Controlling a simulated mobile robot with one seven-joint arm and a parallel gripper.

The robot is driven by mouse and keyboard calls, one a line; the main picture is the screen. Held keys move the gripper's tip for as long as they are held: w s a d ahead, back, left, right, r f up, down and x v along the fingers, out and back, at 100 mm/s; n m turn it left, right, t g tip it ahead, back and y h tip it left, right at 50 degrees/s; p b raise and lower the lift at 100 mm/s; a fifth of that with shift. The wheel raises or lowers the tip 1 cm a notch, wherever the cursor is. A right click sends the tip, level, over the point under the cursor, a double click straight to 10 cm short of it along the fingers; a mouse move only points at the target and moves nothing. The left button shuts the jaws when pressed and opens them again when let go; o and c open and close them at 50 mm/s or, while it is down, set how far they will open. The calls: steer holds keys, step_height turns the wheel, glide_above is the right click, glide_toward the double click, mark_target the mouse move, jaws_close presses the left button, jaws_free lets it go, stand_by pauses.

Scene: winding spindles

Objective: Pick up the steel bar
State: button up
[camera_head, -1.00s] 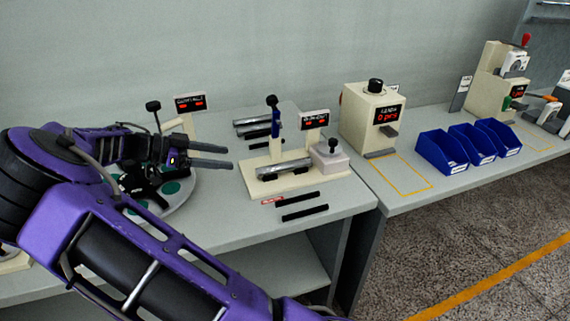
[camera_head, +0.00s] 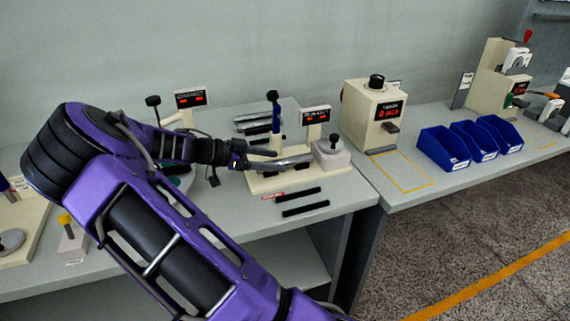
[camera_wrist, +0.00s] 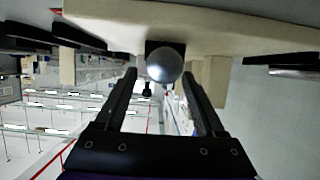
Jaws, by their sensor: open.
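The steel bar (camera_wrist: 165,64) shows end-on in the wrist view as a round grey face, held in the cream fixture (camera_head: 257,187). In the head view my fingers hide most of it. My gripper (camera_head: 290,162) is level over the fixture, pointing right along the bar. In the wrist view its two open fingers (camera_wrist: 160,78) lie one on each side of the bar's end. I cannot tell whether either finger touches it.
A small display (camera_head: 316,115) and a grey block with a black knob (camera_head: 331,155) stand at the fixture's right end. Two black strips (camera_head: 305,209) lie in front. More bars lie behind the fixture. A cream machine (camera_head: 372,115) and blue bins (camera_head: 443,148) stand to the right.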

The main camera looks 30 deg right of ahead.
mark_target(285, 163)
steer(key=x, duration=0.3)
steer(key=shift+a, duration=0.1)
jaws_close()
steer(key=shift+w, duration=0.1)
stand_by(1.2)
